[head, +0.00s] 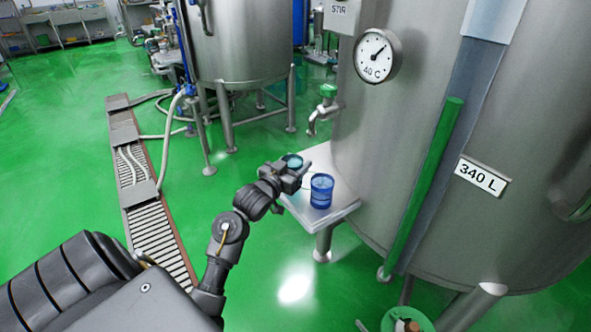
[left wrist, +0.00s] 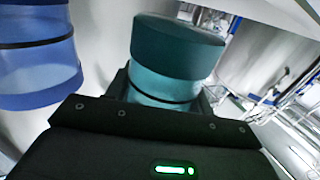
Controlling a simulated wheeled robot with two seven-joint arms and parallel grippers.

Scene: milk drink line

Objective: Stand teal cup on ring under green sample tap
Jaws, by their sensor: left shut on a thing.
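The teal cup (head: 292,159) shows just behind my left gripper (head: 296,174) in the head view, partly hidden by it. My left gripper is shut on the teal cup, which fills the left wrist view's middle (left wrist: 168,65). I cannot tell whether the cup's base touches the shelf. The sample tap (head: 323,109) with its green handle (head: 328,90) juts from the large tank, above and to the right of the cup in the head view. The ring is not clearly visible; my gripper may hide it. My right gripper is not in view.
A blue cup (head: 321,191) stands on the pale shelf (head: 342,206), close to the right of my left gripper; it also shows in the left wrist view (left wrist: 35,60). The steel tank (head: 400,150) rises behind the shelf. Green floor (head: 262,265) is open in front.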

